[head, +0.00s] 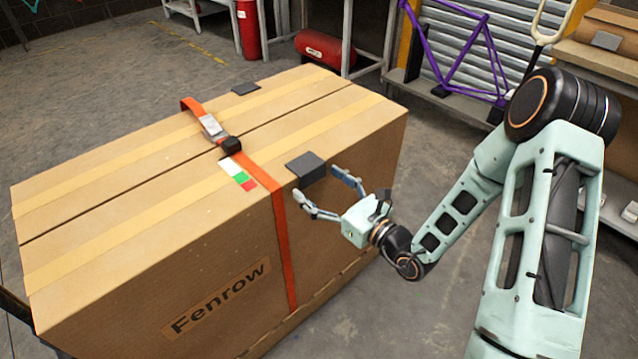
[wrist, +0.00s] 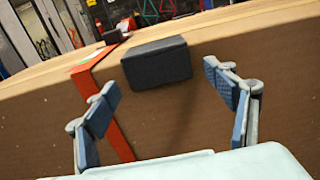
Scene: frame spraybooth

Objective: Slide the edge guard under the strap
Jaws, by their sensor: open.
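A dark grey edge guard (head: 307,169) sits over the near top edge of a large cardboard box (head: 130,250), just right of an orange strap (head: 282,235). It is beside the strap, not under it. The strap runs over the box top and down its near side, with a buckle (head: 212,127) on top. My gripper (head: 324,190) is open and empty at the box's near side, its fingers pointing at the guard. In the wrist view, the guard (wrist: 157,62) lies beyond and between the two open fingers, with the strap (wrist: 105,110) behind the left finger.
A second dark pad (head: 246,88) lies at the box's far top edge. A striped white, green and red label (head: 238,174) is left of the strap. Behind stand a purple bicycle frame (head: 462,50), a red tank (head: 324,49) and a shelf. The floor right of the box is clear.

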